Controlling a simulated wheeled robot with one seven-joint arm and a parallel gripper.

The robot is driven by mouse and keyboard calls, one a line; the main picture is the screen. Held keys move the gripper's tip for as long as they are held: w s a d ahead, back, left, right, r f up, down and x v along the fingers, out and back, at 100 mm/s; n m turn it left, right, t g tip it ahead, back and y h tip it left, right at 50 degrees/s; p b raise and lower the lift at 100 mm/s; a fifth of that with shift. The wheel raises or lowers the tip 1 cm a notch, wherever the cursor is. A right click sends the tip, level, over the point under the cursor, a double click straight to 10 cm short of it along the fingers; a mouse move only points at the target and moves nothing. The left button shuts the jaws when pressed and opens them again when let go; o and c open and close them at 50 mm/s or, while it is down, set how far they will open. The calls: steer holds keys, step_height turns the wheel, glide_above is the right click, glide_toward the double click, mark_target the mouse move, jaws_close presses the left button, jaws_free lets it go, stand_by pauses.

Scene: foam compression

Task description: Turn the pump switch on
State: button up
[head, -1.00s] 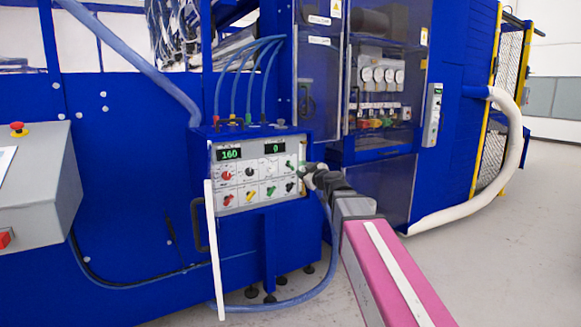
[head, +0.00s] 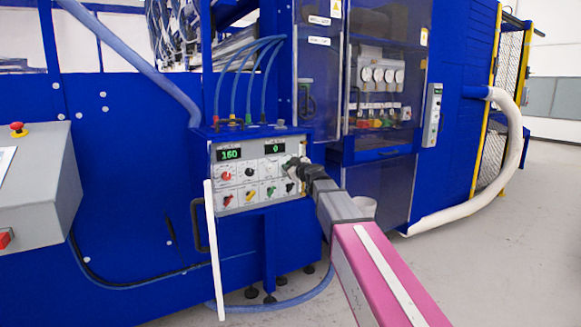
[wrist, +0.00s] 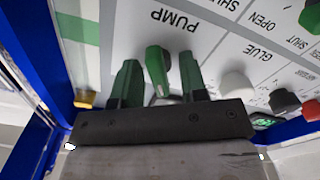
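The pump switch is a green knob (wrist: 156,66) under the upside-down word PUMP in the wrist view. My gripper (wrist: 157,84) is open, with one dark green finger on each side of the knob. A narrow gap shows between each finger and the knob, so I see no firm grip. In the head view my gripper (head: 292,167) is at the upper right of the control panel (head: 236,174) and hides the pump switch there. The panel displays read 160 and 0.
Other knobs are close by in the wrist view: a white one (wrist: 236,84), a black one (wrist: 283,100) and a red one (wrist: 311,110). A blue hose (head: 300,296) hangs below the panel box. A white bar (head: 214,250) stands at the panel's left.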

jaws_close()
steer(key=m, duration=0.5)
steer(key=shift+d+m, duration=0.15)
steer(key=shift+m, duration=0.25)
steer(key=m, duration=0.5)
steer(key=shift+w+d+m, duration=0.1)
steer(key=shift+m, duration=0.6)
jaws_free()
